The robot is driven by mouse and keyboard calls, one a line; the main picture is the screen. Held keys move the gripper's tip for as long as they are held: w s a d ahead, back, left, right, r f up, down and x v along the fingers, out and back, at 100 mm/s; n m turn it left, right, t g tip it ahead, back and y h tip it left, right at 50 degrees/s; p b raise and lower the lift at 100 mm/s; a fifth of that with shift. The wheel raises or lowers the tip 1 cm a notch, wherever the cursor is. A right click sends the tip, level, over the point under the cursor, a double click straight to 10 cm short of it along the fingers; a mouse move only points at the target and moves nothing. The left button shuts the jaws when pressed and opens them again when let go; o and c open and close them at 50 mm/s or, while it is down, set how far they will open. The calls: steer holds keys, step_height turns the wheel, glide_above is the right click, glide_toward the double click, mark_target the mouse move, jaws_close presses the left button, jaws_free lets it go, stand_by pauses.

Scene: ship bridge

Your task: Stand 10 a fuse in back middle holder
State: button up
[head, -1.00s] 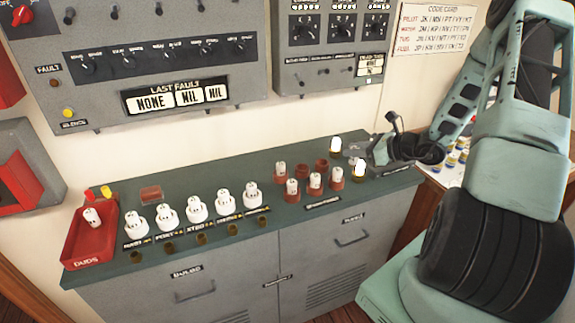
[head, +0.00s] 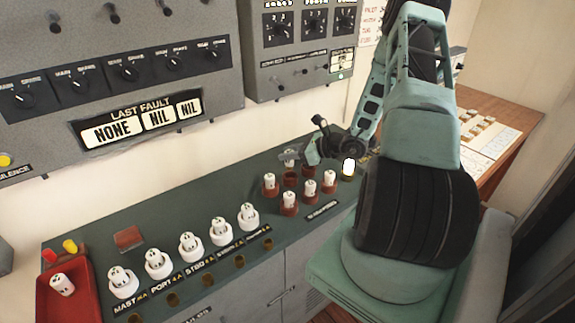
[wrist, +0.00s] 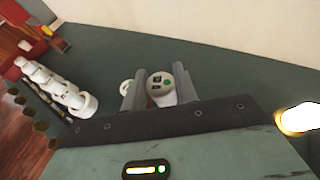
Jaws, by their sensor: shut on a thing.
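My gripper (head: 290,158) is shut on a white fuse, above the back row of the red-brown holders on the counter. In the wrist view the fuse (wrist: 160,90) stands between the two grey fingers, its end face showing dark marks and a green dot. Its rating cannot be read. The back middle holder (head: 291,180) looks empty, just below my gripper. The back left holder holds a white fuse (head: 270,181). The front row holds white fuses, such as the front left one (head: 289,199). The back right holder (head: 307,171) is partly hidden.
A glowing lamp (head: 348,168) stands right of the holders. Several white round fuse bases (head: 190,248) line the counter's left part. A red duds tray (head: 75,300) holds one fuse. The grey panel (head: 120,85) hangs on the wall behind.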

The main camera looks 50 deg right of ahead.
mark_target(290, 167)
steer(key=shift+f+p, duration=0.8)
steer(key=shift+f, duration=1.75)
steer(key=shift+f+b, duration=0.35)
steer(key=shift+b, duration=0.05)
steer(key=o, duration=1)
